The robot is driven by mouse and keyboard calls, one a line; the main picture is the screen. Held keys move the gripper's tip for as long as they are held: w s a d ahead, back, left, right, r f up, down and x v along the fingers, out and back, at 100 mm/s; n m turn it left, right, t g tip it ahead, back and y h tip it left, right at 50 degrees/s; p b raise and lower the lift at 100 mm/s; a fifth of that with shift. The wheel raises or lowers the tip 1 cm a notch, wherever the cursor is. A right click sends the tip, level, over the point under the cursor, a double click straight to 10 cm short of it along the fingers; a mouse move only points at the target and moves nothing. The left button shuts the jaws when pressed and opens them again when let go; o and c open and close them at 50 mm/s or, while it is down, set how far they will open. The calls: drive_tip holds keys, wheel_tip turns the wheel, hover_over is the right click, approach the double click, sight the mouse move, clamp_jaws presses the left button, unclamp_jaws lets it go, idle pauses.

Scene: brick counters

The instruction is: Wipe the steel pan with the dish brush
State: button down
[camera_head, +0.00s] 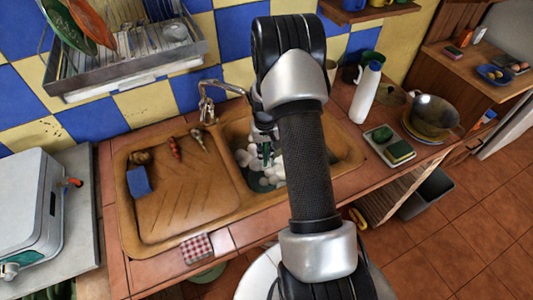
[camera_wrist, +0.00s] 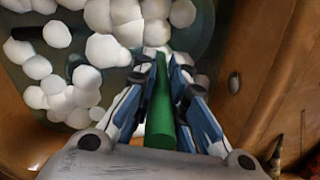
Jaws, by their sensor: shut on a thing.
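My gripper (camera_wrist: 165,75) is shut on a green handle (camera_wrist: 160,112), which I take to be the dish brush. The handle points into the white foam, and the brush's head is hidden. In the head view my gripper (camera_head: 265,152) is over the right sink basin, partly behind my arm, with a bit of green between its fingers. A round metal pan (camera_head: 434,117) stands on the counter at the right. In the wrist view a dark bar (camera_wrist: 28,33) lies among the foam at the upper left; I cannot tell whether it is a pan's handle.
The sink (camera_head: 190,205) has a drainboard with a blue sponge (camera_head: 138,182) on it. The faucet (camera_head: 207,100) rises behind the basin. A white bottle (camera_head: 366,93) and a tray with sponges (camera_head: 390,146) stand right of it. A dish rack (camera_head: 130,75) hangs above.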

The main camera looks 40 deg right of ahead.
sight(265, 145)
drive_tip(key=shift+r+p, duration=1.15)
drive_tip(key=shift+r, duration=0.9)
drive_tip(key=shift+w, duration=0.1)
